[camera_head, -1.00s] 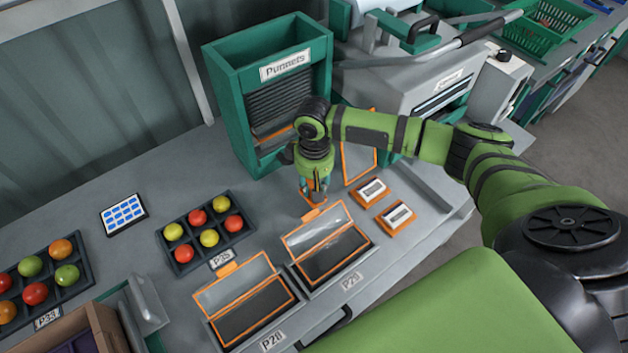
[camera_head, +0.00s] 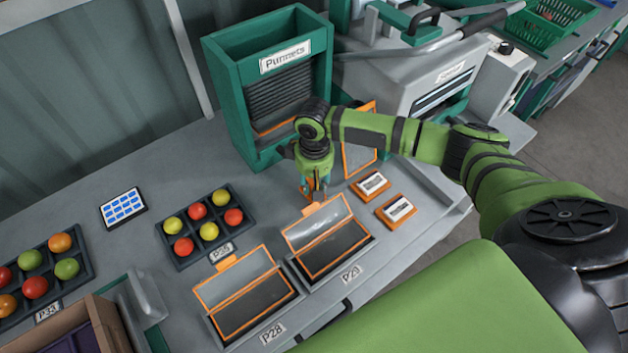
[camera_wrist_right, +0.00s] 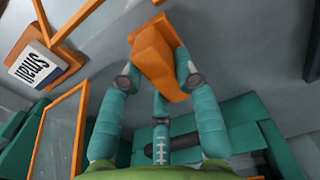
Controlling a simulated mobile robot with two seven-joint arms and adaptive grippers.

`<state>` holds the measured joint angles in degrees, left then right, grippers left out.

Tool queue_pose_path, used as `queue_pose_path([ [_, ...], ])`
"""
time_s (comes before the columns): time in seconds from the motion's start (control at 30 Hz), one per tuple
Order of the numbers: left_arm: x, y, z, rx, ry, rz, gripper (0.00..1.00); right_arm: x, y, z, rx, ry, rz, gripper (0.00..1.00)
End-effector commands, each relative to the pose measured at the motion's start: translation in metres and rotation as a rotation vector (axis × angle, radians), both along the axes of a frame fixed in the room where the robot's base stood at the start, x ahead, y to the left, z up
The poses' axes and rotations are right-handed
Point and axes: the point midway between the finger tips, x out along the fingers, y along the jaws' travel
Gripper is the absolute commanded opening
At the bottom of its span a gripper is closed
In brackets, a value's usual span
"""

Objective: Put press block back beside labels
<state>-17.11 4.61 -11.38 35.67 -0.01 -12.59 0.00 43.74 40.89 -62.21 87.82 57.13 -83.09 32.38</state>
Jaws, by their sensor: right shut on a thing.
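My right gripper (camera_head: 313,187) is shut on the orange press block, which shows between its fingertips in the right wrist view (camera_wrist_right: 158,58). The gripper points down over the bench, behind the lidded tray P29 and left of the labels. Two orange-framed label pads, one farther back (camera_head: 371,184) and one nearer (camera_head: 397,210), lie to the right, apart from the block. The wrist view shows one pad reading "Small" (camera_wrist_right: 36,66). I cannot tell whether the block touches the bench. My left gripper is not in view.
Trays P29 (camera_head: 368,238) and P28 (camera_head: 290,302) stand in front with clear lids raised. An orange-framed panel (camera_head: 360,160) is just behind the label pads. The green Punnets box (camera_head: 228,95) stands behind the gripper. A tomato tray (camera_head: 176,236) is to the left.

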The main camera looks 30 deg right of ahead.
Motion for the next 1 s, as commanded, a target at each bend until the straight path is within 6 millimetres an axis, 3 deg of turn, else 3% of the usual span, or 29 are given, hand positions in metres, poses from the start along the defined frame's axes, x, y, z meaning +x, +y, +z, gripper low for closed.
queue_pose_path([
  [0.33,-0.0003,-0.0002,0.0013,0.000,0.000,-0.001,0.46,0.0001,0.0002,-0.0068,0.001,0.000,0.000,0.08],
  [0.37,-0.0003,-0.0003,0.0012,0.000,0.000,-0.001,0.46,0.0002,0.0002,-0.0067,0.001,-0.001,0.000,0.40],
  [0.4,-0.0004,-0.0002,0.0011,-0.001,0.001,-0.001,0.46,0.0002,0.0002,-0.0067,0.001,-0.001,0.000,0.56],
  [0.43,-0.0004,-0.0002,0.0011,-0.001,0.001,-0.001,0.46,0.0002,0.0002,-0.0066,0.001,-0.001,0.000,0.59],
  [0.67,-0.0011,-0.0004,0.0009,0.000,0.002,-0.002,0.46,0.0001,0.0000,-0.0066,0.000,0.000,0.000,0.59],
  [0.7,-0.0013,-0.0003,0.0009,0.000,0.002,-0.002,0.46,-0.0001,-0.0001,-0.0068,0.000,0.000,0.000,0.48],
  [0.73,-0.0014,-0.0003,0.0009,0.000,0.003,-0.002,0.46,-0.0001,-0.0001,-0.0068,0.000,0.000,0.000,0.44],
  [1.0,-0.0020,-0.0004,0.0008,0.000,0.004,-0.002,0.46,0.0000,-0.0001,-0.0066,0.000,0.000,0.000,0.44],
])
